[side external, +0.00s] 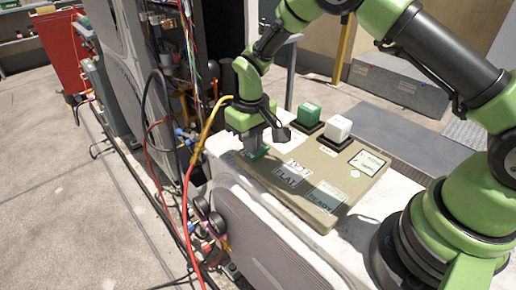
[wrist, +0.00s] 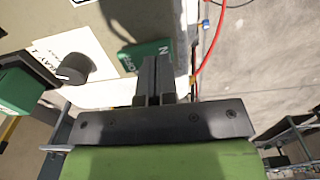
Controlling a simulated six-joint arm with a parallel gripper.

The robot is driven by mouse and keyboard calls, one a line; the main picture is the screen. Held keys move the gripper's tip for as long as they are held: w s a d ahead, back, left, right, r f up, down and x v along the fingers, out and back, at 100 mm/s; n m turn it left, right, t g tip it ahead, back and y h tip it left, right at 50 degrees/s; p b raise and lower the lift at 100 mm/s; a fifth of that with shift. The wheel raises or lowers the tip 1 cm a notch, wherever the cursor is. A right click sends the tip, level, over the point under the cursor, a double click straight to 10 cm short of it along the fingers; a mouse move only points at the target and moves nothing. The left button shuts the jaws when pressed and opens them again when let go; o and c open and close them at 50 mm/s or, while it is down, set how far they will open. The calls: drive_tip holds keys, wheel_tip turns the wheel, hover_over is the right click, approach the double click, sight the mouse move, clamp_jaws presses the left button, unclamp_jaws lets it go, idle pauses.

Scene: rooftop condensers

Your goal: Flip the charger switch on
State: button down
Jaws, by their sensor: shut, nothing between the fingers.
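A tan control panel (side external: 300,190) lies on a white unit in the side external view. My gripper (side external: 256,145) points down over its far left part, fingers together and empty. A green piece (side external: 253,154) sits right under the fingertips, partly hidden by them. In the wrist view the closed fingers (wrist: 156,70) reach over the edge of a green piece (wrist: 147,53) with white lettering. I cannot tell whether they touch it. A dark round knob (wrist: 72,68) stands left of it. I cannot tell which part is the charger switch, or its position.
A green block (side external: 309,114) and a white block (side external: 338,128) on black bases stand along the panel's back edge. A small display (side external: 368,160) is at its right. A red hose (side external: 187,205) and a yellow cable (side external: 208,122) run close left of my gripper.

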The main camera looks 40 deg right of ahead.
drive_tip(key=shift+r, duration=3)
wheel_tip(320, 180, up, 10)
drive_tip(key=m+t, duration=0.1)
drive_tip(key=t, duration=0.1)
hover_over(266, 164)
drive_tip(key=s+d+r+m+t+y, duration=0.1)
drive_tip(key=s+r, duration=0.3)
drive_tip(key=s, duration=0.6)
drive_tip(key=s+d+r+m+t+y, duration=0.1)
drive_tip(key=s+r+t, duration=0.3)
drive_tip(key=s, duration=0.6)
drive_tip(key=shift+r+m, duration=0.5)
drive_tip(key=shift+r, duration=0.1)
